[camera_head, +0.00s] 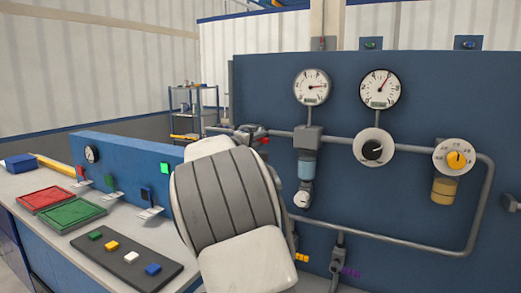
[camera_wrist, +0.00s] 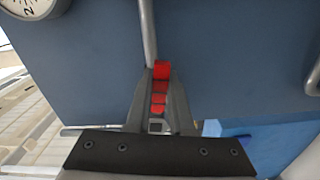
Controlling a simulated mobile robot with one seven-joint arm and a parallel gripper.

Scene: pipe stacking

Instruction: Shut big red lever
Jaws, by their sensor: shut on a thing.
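The red lever (camera_wrist: 162,70) shows in the wrist view between the two grey fingers of my gripper (camera_wrist: 160,92), which is shut on it. A pipe runs up from the lever's far end along the blue panel. In the head view, my gripper (camera_head: 249,134) is at the left end of the upper pipe, with small red parts of the lever (camera_head: 265,140) showing beside it. My white and grey arm hides the area below it, and most of the lever is hidden there.
The blue panel (camera_head: 420,110) carries two gauges (camera_head: 312,87) (camera_head: 381,89), a black knob (camera_head: 373,149) and a yellow dial (camera_head: 455,157). On the left bench are a red tray (camera_head: 45,198), a green tray (camera_head: 72,215) and a dark board (camera_head: 127,262) with several coloured blocks.

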